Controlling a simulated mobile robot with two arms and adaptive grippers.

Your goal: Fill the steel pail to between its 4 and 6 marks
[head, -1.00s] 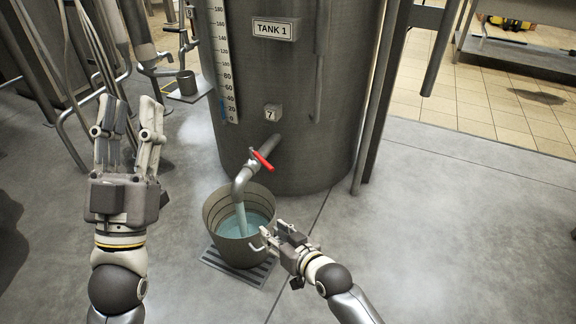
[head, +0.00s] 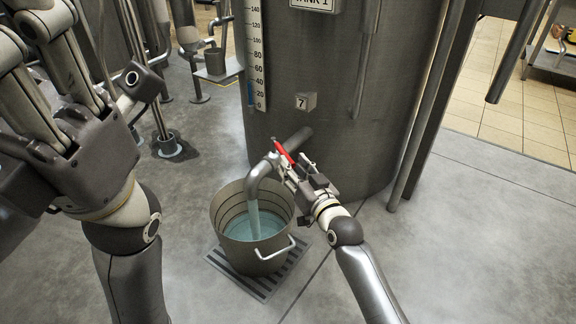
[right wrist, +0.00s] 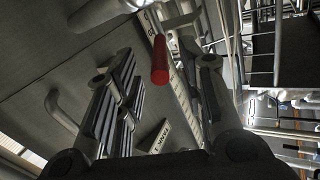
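The steel pail (head: 238,256) stands upright on a floor grate under the tap of Tank 1 (head: 345,140). A stream of pale blue liquid (head: 256,228) runs from the spout (head: 258,180) into it. Several ring marks show on its inner wall above the liquid; their numbers cannot be read. My right gripper (head: 292,168) is at the tap's red handle (head: 283,152). In the right wrist view the red handle (right wrist: 160,62) lies between its spread fingers, without visible grip. My left gripper (head: 85,95) is large at the left, fingers apart and empty.
The drain grate (head: 262,288) lies under the pail. A level scale (head: 256,60) runs up the tank. A smaller pail (head: 214,62) is at the back left, among pipes. The floor at right is clear.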

